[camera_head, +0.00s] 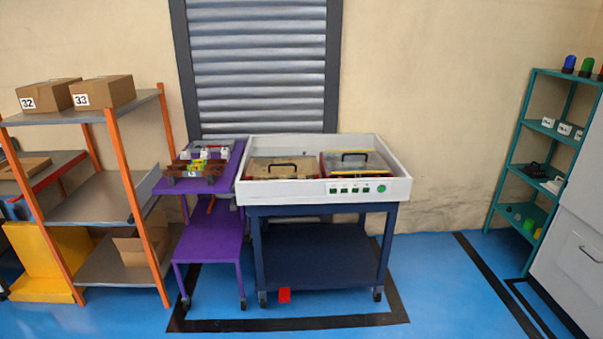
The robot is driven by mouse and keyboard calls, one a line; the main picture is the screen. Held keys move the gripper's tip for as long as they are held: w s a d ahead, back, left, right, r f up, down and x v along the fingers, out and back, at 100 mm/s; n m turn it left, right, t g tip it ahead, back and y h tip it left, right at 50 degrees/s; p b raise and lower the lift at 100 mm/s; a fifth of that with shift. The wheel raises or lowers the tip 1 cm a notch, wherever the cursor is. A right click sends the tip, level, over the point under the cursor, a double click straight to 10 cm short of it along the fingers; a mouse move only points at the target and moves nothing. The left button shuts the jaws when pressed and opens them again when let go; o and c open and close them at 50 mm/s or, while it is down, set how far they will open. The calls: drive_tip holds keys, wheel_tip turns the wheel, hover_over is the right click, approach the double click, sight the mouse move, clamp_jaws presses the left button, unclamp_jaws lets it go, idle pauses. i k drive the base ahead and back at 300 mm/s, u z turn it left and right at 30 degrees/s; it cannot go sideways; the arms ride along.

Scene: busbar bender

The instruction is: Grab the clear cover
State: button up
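Two flat panels with black handles sit side by side inside a white open-topped box with a sloped front. The left panel (260,172) is tan or see-through. The right panel (372,164) has yellow and red edges and looks partly see-through. I cannot tell for certain which is the clear cover. The white box (300,190) rests on a dark blue wheeled cart (320,248). My gripper is not in view.
A purple cart (213,222) with small parts stands against the box's left side. An orange-post shelf (95,205) with boxes is further left. A teal shelf (528,165) and a grey cabinet (570,240) are at right. Blue floor is open in front. A red item (284,295) is near the blue cart's base.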

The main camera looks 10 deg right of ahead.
sight(362, 161)
drive_tip(key=z, duration=0.15)
drive_tip(key=i, duration=0.95)
drive_tip(key=u, duration=0.05)
